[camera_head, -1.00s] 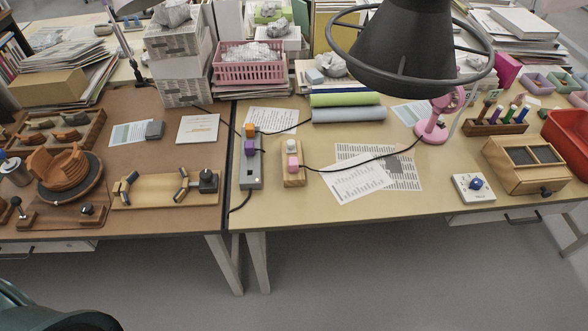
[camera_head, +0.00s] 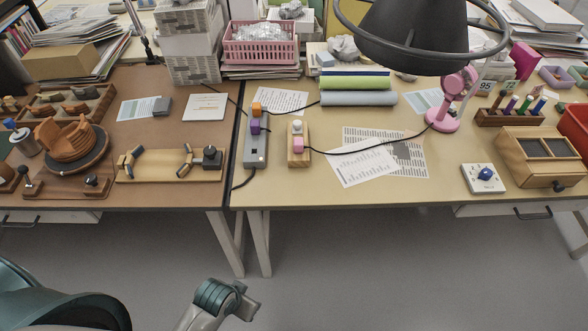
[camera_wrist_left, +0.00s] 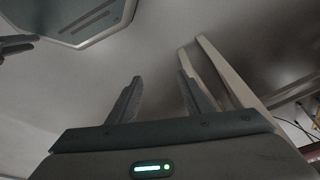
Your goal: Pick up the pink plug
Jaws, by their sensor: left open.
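The pink plug (camera_head: 298,146) sits on a small wooden block (camera_head: 298,160) on the right-hand table, near its left edge in the head view. A white knob-like piece (camera_head: 297,127) stands just behind it on the same block. A black cord runs from the plug area to the right, towards a pink desk fan (camera_head: 442,118). My left gripper (camera_wrist_left: 158,80) is open and empty in the wrist view, with table legs beyond it. It is apart from the plug, which that view does not show.
A grey power strip (camera_head: 254,148) with orange and purple plugs lies left of the block. Printed sheets (camera_head: 362,164) lie to its right. A wooden rack (camera_head: 155,166) is on the brown table. A large dark lamp shade (camera_head: 420,35) hangs over the back. The floor in front is clear.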

